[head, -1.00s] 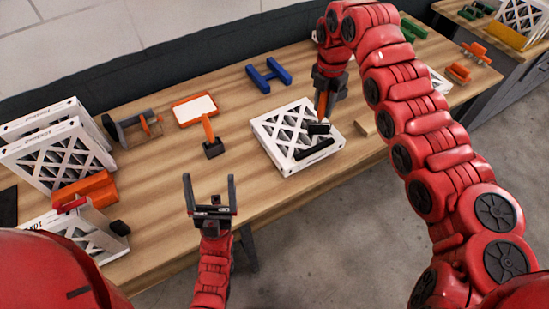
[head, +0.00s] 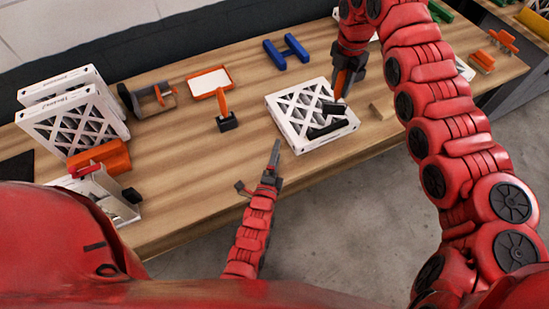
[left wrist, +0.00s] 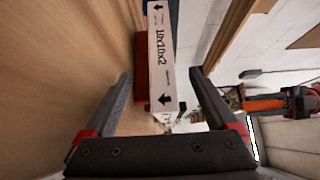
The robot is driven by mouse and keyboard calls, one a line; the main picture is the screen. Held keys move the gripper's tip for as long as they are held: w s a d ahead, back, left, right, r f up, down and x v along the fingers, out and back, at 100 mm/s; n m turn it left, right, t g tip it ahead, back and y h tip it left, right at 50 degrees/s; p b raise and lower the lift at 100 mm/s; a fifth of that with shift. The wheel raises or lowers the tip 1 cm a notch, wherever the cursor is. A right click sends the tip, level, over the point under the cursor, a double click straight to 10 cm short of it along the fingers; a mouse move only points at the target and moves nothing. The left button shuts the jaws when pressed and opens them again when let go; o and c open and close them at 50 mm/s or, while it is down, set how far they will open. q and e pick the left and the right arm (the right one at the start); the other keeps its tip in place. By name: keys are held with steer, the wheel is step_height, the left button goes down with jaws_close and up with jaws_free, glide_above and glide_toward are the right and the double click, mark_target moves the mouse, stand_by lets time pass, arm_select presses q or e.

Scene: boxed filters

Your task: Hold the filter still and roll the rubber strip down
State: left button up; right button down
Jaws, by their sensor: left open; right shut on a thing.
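The white filter (head: 312,112) lies flat on the table right of centre in the head view. A dark rubber strip (head: 326,131) lies along its near side. My right gripper (head: 347,80) is shut on an orange-handled roller, whose black head (head: 334,106) is over the filter; whether it touches is unclear. My left gripper (head: 261,168) is open and empty, in front of the filter's near left corner. In the left wrist view a white printed filter edge (left wrist: 164,55) shows ahead, in line with the gap between the open fingers (left wrist: 162,75).
A second black-headed orange roller (head: 225,118), an orange-framed white panel (head: 209,83) and a blue H-shaped piece (head: 286,52) lie left of and behind the filter. Boxed filters (head: 72,120) stand at the left. A wood block (head: 383,108) lies right of the filter.

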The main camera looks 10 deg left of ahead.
mark_target(283, 130)
arm_select(q)
steer(key=w, duration=0.9)
steer(key=shift+w+d, duration=0.35)
steer(key=shift+w, duration=0.05)
jaws_close()
